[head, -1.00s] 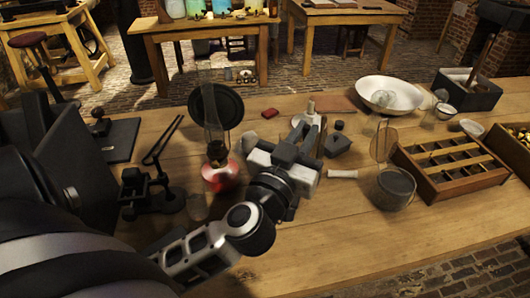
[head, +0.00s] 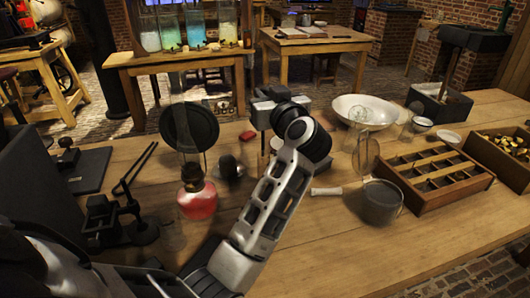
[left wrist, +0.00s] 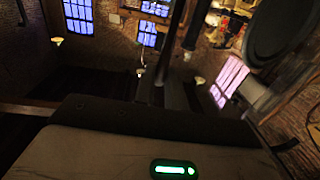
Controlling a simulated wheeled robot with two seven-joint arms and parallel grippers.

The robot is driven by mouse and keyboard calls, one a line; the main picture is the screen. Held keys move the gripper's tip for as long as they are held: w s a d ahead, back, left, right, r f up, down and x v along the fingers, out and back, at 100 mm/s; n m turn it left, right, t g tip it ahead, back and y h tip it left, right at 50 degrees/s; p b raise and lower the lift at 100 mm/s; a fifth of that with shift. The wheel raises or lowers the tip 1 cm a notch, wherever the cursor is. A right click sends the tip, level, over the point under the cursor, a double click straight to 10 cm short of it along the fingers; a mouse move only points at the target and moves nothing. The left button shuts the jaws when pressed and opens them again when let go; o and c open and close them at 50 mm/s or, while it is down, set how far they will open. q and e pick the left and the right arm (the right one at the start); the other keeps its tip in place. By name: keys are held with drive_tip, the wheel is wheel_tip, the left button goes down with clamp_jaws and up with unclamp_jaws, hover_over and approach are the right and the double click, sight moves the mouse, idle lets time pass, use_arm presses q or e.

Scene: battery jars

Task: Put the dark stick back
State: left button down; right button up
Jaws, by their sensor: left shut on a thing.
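My left gripper (head: 268,108) is raised over the back middle of the table, its arm reaching in from the lower left. It is shut on a thin dark thing, which I take to be the dark stick; my wrist and arm largely hide it in the head view. In the left wrist view thin dark upright shapes (left wrist: 168,50) stand beyond the gripper's housing; I cannot clearly tell stick from finger there. A wooden tray with compartments (head: 487,181) stands at the right, apart from the gripper. My right gripper is out of view.
A lamp with red liquid (head: 197,200) and a round black disc (head: 190,127) stand left of my arm. A white bowl (head: 362,108) is behind. The front right table is clear.

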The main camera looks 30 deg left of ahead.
use_arm(q)
wheel_tip(320, 180, down, 11)
drive_tip(key=b, duration=0.2)
drive_tip(key=shift+f, duration=0.2)
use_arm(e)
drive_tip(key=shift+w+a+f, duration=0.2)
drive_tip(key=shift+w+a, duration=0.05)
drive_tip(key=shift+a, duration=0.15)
use_arm(q)
drive_tip(key=shift+f, duration=0.15)
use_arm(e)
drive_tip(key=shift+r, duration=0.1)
use_arm(q)
drive_tip(key=c, duration=1.5)
unclamp_jaws()
drive_tip(key=shift+o, duration=0.2)
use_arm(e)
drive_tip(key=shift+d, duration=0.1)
